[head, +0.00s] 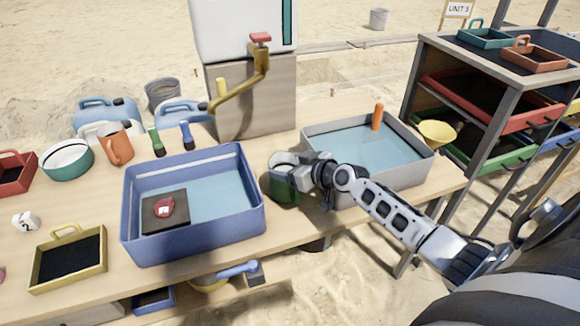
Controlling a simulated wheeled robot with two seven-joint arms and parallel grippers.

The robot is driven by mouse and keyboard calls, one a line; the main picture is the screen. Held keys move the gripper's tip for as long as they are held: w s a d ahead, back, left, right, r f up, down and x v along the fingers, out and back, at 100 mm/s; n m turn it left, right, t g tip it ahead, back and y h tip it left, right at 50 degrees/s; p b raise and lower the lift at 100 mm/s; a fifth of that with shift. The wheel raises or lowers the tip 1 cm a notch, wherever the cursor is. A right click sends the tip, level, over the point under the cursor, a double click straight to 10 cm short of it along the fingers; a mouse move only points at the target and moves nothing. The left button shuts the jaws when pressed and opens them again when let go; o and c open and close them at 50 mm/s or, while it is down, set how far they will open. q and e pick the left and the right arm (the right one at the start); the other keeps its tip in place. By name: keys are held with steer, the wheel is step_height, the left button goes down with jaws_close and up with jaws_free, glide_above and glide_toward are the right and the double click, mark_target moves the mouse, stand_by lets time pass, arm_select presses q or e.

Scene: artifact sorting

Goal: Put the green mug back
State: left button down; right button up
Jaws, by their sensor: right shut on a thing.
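The green mug (283,190) is on or just above the table between the blue basin and the grey basin. My right gripper (298,175) reaches in from the right and is shut on the mug's right side. The gripper hides part of the mug, and I cannot tell whether the mug touches the table. My left gripper is not in view.
A blue basin (130,225) holds water and a dark block with a red piece. A grey basin (425,170) holds water and an orange-handled tool (377,117). An orange mug (116,146), a green-white bowl (67,160) and brushes stand at left. A shelf (425,62) is right.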

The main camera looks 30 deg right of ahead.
steer(key=shift+f, duration=0.1)
steer(key=o, duration=1.2)
steer(key=shift+s, duration=0.1)
steer(key=shift+d+v, duration=0.15)
steer(key=shift+v, duration=3.75)
steer(key=shift+d+v, duration=0.15)
steer(key=shift+v, duration=3.8)
steer(key=shift+f, duration=0.15)
